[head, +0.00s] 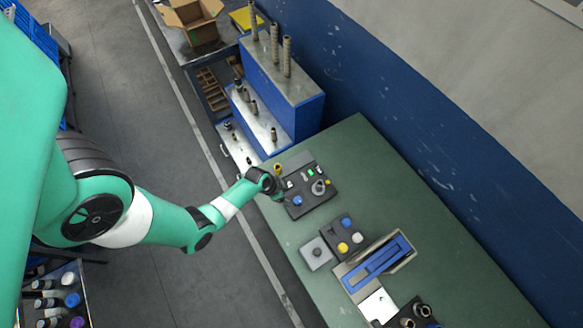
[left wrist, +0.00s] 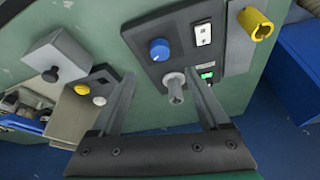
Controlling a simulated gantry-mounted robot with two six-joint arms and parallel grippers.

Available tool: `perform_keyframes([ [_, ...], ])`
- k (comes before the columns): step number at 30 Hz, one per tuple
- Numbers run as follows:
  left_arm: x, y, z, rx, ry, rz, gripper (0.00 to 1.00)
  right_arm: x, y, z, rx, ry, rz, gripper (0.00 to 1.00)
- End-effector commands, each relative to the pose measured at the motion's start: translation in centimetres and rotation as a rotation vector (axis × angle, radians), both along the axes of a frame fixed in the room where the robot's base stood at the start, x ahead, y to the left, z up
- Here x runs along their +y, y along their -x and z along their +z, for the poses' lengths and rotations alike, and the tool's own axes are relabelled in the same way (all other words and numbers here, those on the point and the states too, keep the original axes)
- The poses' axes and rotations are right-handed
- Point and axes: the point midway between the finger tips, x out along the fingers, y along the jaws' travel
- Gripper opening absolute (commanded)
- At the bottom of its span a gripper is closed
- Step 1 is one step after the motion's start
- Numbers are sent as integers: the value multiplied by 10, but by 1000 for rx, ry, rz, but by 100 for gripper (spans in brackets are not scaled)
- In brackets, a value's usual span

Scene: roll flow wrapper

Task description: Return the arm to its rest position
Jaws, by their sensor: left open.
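My left arm reaches in from the left in the head view, and my left gripper (head: 277,191) is at the left edge of the dark control panel (head: 325,196) on the green table. In the left wrist view the gripper (left wrist: 160,76) is open, with nothing between its fingers. Beyond its fingers lie the panel's blue knob (left wrist: 160,50), a grey metal knob (left wrist: 174,87), a white switch (left wrist: 203,34) and a green-lit switch (left wrist: 207,75). Whether the fingers touch the panel cannot be told. My right gripper is out of view.
On the green table (head: 370,165) stand a button box (head: 345,248), a grey box with a dark knob (head: 317,254) and a blue-topped unit (head: 378,262). A blue stepped stand (head: 300,112) with metal posts is behind. A bottle crate (head: 50,285) stands lower left.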

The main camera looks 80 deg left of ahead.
Motion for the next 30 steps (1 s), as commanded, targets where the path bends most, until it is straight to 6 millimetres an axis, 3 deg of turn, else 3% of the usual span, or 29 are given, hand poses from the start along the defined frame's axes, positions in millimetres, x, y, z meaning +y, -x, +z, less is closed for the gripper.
perform_keyframes([
  [3, 0, 4, 11, 0, 1, 2, 78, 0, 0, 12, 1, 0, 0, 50],
  [23, -3, 3, 10, 0, 1, -11, 78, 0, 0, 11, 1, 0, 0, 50],
  [26, -6, -24, 23, -30, -23, -69, 78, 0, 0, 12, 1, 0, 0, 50],
  [29, -3, -77, 57, -107, -77, -147, 78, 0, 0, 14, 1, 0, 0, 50],
  [30, -2, -103, 77, -153, -108, -179, 78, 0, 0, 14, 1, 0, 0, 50],
])
